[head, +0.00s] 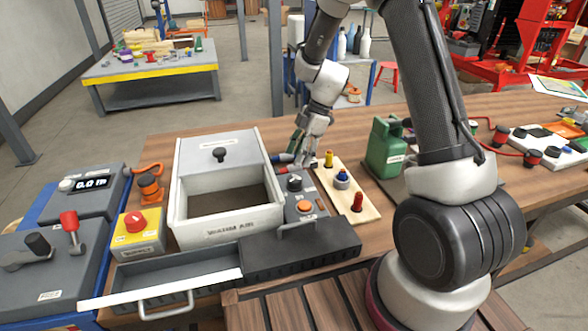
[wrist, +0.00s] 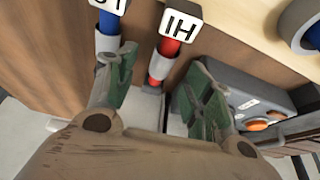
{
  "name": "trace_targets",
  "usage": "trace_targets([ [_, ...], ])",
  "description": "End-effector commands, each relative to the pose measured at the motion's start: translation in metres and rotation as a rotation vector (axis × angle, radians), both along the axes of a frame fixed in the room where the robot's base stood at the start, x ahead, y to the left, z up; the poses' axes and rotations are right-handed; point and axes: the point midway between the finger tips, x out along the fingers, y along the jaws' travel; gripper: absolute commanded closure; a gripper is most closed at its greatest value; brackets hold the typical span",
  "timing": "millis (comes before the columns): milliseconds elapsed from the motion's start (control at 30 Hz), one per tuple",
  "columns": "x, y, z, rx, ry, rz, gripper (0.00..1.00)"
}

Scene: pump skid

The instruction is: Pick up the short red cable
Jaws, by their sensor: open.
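The short red cable (wrist: 160,67) shows in the wrist view as a red stub with a white tag marked with letters that look like HI upside down. A blue cable (wrist: 107,24) with a similar tag, partly cut off by the frame, is to its left. My gripper (wrist: 160,82) is open, with its green fingers apart on either side of the red cable's lower part. I cannot tell if they touch it. In the head view my gripper (head: 302,150) is low over the table, behind the grey box with the orange button; the cable is mostly hidden there.
The grey button box (head: 306,208) stands close beside my gripper. A board with yellow, blue and red pegs (head: 365,215) is to the right, then a green can (head: 383,150). The white WARM AIR bin (head: 217,229) is to the left.

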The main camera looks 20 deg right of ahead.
Motion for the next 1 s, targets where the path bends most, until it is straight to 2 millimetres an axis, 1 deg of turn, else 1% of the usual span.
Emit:
trace_targets([
  [33, -0.003, 0.005, -0.008, 0.001, 0.005, 0.001, 0.48],
  [100, -0.004, 0.009, -0.018, 0.0, 0.004, 0.002, 0.48],
  [233, -0.004, 0.013, -0.028, 0.0, 0.002, 0.0, 0.48],
  [1000, -0.004, 0.013, -0.033, 0.0, 0.001, -0.001, 0.48],
])
